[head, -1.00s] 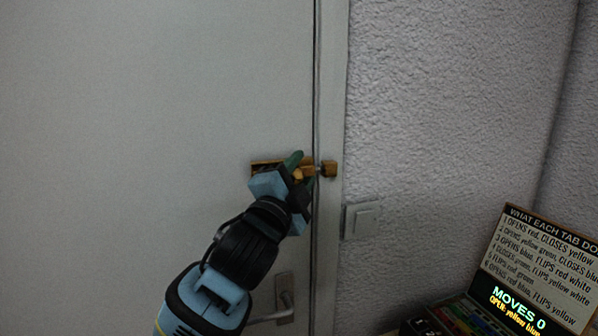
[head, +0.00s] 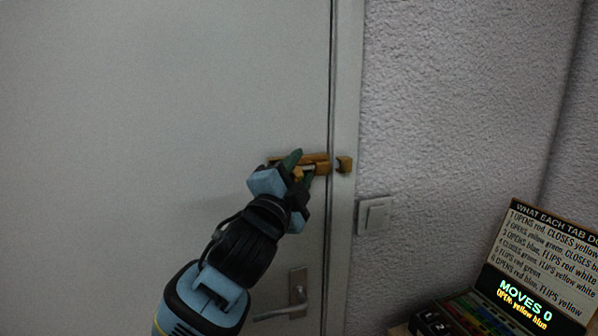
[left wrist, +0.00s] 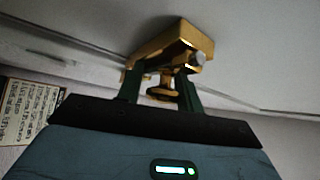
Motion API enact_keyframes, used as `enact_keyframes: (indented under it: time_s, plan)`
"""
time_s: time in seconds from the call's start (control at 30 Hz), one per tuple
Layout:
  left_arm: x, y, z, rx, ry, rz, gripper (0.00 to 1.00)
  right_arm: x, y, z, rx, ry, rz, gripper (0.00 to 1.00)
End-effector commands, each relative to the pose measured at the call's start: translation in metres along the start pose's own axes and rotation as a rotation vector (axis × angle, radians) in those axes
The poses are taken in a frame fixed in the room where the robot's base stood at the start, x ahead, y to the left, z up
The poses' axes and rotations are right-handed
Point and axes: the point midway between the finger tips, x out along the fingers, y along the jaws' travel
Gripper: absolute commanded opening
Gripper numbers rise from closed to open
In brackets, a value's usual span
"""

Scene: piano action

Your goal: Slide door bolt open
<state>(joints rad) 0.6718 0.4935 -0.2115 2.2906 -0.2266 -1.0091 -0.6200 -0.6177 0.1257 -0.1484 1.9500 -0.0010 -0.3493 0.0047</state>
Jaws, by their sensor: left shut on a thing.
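The brass door bolt (head: 321,166) is mounted on the white door near its right edge. Its brass keeper (head: 344,164) sits on the frame across a narrow gap, and I see no rod bridging that gap. My left gripper (head: 302,164) is at the bolt, its green fingers shut on the bolt's knob. In the left wrist view the brass knob (left wrist: 163,92) is between the fingers, below the bolt's housing (left wrist: 172,40). A silver rod end (left wrist: 200,60) shows at the housing's end. My right gripper is out of view.
A door handle (head: 290,305) is below my left arm. A light switch (head: 374,215) is on the textured wall right of the frame. A sign board (head: 545,260) and a box with coloured tabs (head: 490,312) stand at lower right.

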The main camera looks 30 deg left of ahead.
Motion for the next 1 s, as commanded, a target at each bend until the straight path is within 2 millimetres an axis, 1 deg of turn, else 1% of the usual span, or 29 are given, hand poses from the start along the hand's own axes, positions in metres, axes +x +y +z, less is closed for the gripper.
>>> enact_keyframes:
  time_s: [0.03, 0.07, 0.17, 0.2, 1.0]
  plan:
    - [0.0, -0.015, 0.001, 0.005, -0.002, -0.036, 0.0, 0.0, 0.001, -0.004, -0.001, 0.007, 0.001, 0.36]
    - [0.0, -0.015, 0.001, 0.005, -0.002, -0.036, 0.37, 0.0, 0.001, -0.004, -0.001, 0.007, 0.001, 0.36]
    - [0.0, -0.015, 0.001, 0.006, -0.002, -0.035, 0.51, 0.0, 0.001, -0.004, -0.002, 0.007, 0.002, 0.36]
    - [0.0, -0.014, 0.001, 0.006, -0.003, -0.034, 0.52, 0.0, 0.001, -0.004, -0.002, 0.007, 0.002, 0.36]
    - [0.001, -0.005, 0.002, 0.005, -0.005, -0.014, 0.52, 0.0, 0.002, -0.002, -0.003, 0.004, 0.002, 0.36]
